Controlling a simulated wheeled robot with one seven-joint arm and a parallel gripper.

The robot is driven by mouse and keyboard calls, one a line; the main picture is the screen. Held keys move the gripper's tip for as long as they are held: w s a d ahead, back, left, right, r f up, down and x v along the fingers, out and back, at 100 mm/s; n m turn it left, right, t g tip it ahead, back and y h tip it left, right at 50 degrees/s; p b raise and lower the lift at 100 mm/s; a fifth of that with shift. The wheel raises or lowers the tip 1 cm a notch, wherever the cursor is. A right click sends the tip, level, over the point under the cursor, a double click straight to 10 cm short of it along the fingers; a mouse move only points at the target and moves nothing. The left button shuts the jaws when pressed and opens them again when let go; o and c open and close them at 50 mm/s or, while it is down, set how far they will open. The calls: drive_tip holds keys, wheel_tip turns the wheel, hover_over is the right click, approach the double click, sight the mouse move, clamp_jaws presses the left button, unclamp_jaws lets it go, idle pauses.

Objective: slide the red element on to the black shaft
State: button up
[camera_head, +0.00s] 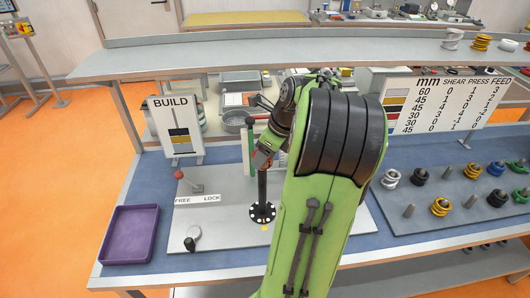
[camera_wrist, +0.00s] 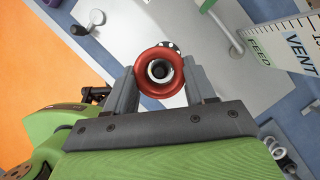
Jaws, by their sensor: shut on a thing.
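The black shaft (camera_head: 262,188) stands upright from a round black-and-white dotted base (camera_head: 263,213) on the grey plate. My gripper (camera_head: 264,152) is above the shaft's upper end. In the wrist view my gripper (camera_wrist: 160,78) is shut on the red element (camera_wrist: 144,80), with a finger on each side of it. The red element is a ring, seen end-on, with a pale inner ring and a dark centre. Part of the dotted base shows behind it. I cannot tell whether the shaft's tip is inside the ring's bore.
A purple tray (camera_head: 130,234) is at the left. A red-knobbed lever (camera_head: 190,181) stands by the FREE/LOCK label (camera_head: 198,199). The BUILD card (camera_head: 178,127) is behind. A shelf (camera_head: 230,60) spans the back.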

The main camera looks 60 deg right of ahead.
wheel_tip(320, 180, down, 7)
drive_tip(key=b, duration=0.4)
drive_tip(key=shift+f, duration=0.2)
drive_tip(key=o, duration=1.3)
drive_tip(key=shift+o, duration=0.2)
drive_tip(key=shift+r, duration=0.2)
drive_tip(key=p+v, duration=0.7)
drive_tip(key=v, duration=0.8)
drive_tip(key=shift+s+r, duration=0.2)
drive_tip(key=shift+r, duration=0.05)
drive_tip(key=shift+d, duration=0.1)
